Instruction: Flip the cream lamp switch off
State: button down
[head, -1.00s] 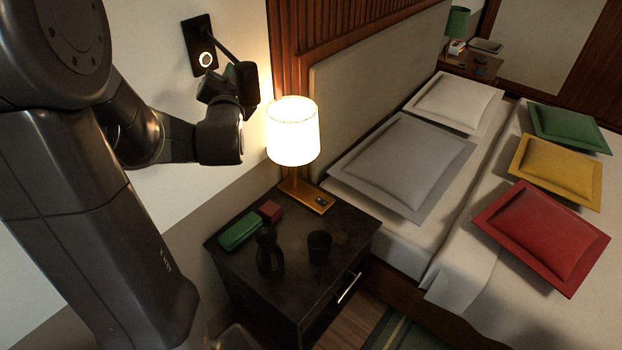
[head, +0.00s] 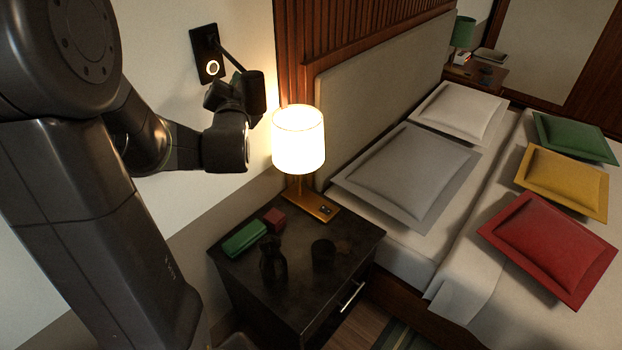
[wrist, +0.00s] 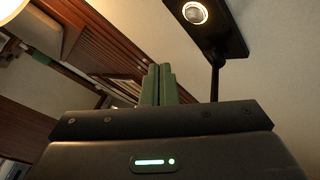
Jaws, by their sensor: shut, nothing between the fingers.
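The cream lamp (head: 298,140) stands lit on the dark nightstand (head: 290,262), and part of a bright shade (wrist: 12,12) shows at the wrist view's upper left corner. A small dark switch (head: 326,210) sits on the lamp's brass-coloured base (head: 311,205). My gripper is up near the wall, left of and above the lamp, apart from it. In the wrist view my gripper's fingers (wrist: 158,84) are together and empty. In the head view the fingertips cannot be made out. The switch is not visible in the wrist view.
A black wall plate (head: 207,53) with a glowing ring and a thin rod is close to my gripper. A green box (head: 244,239), a red box (head: 274,219), a dark figure-like object (head: 272,262) and a dark cup (head: 323,254) stand on the nightstand. The bed is right.

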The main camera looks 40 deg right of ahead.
aim_at(324, 208)
jog(key=z, duration=0.95)
jog(key=k+z, duration=0.1)
jog(key=z, duration=0.4)
jog(key=l+z, duration=0.1)
jog(key=z, duration=0.9)
jog(key=l+z, duration=0.1)
jog(key=z, duration=0.85)
jog(key=l+z, duration=0.1)
jog(key=z, duration=0.4)
jog(key=i+l+z, duration=0.15)
jog(key=i, duration=0.15)
jog(key=i+u, duration=0.1)
jog(key=u, duration=0.3)
jog(key=i+u, duration=0.1)
jog(key=u, duration=0.25)
jog(key=l+u, duration=0.1)
jog(key=u, duration=0.75)
jog(key=i+l+u, duration=0.15)
jog(key=u, duration=0.7)
jog(key=l, duration=0.1)
